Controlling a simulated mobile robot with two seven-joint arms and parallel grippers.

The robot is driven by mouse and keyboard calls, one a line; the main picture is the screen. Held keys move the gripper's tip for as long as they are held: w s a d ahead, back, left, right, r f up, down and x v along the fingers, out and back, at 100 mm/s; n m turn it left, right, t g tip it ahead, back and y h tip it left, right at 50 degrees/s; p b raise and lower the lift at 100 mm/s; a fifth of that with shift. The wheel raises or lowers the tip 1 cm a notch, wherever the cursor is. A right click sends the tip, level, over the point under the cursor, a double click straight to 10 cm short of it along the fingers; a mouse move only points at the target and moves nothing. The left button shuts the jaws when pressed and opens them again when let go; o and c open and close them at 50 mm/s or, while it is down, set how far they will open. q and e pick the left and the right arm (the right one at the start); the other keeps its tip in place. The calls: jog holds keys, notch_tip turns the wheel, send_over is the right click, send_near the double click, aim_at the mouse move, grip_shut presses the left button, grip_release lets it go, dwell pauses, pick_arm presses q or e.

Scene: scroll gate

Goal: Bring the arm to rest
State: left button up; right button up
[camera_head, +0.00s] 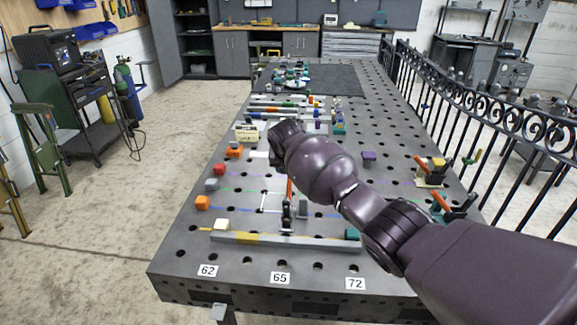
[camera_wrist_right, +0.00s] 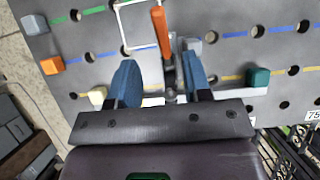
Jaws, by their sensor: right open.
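My right arm (camera_head: 320,170) reaches in from the lower right of the head view, over the table. Its hand end is above the middle of the table; the fingers are hard to make out there. In the right wrist view my right gripper (camera_wrist_right: 158,62) is open, with its two blue fingers apart. An orange-handled toggle clamp (camera_wrist_right: 163,38) shows in the gap between the fingers; I cannot tell how far below them it is. The clamp's orange handle (camera_head: 289,188) stands up in the head view. My left gripper is not in view.
The perforated metal table (camera_head: 180,265) carries a flat bar (camera_head: 290,240), an orange block (camera_head: 202,202), a grey block (camera_head: 211,184) and a teal block (camera_head: 352,234). Other orange-handled clamps (camera_head: 441,201) stand at the right edge. An iron scroll gate (camera_head: 480,100) runs along the right side.

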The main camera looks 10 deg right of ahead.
dwell(0.3)
jog(key=w+a+r+m+t+y, duration=0.2)
jog(key=a+r+m+t+y, duration=0.35)
jog(key=r+m, duration=0.75)
jog(key=s+d+f+m+h, duration=0.1)
jog(key=s+d+f+m, duration=0.5)
jog(key=s+f, duration=0.5)
jog(key=s+d+f+m+h+b, duration=0.1)
jog(key=s+d+f+m, duration=0.5)
jog(key=s+f, duration=0.6)
jog(key=s+d+f+m+h+b, duration=0.1)
jog(key=s+d+f+m, duration=0.5)
jog(key=s, duration=1.9)
notch_tip(320, 180, down, 6)
jog(key=shift+d+r+m+h, duration=0.25)
jog(key=shift+d+m+h, duration=0.25)
jog(key=shift+d, duration=0.3)
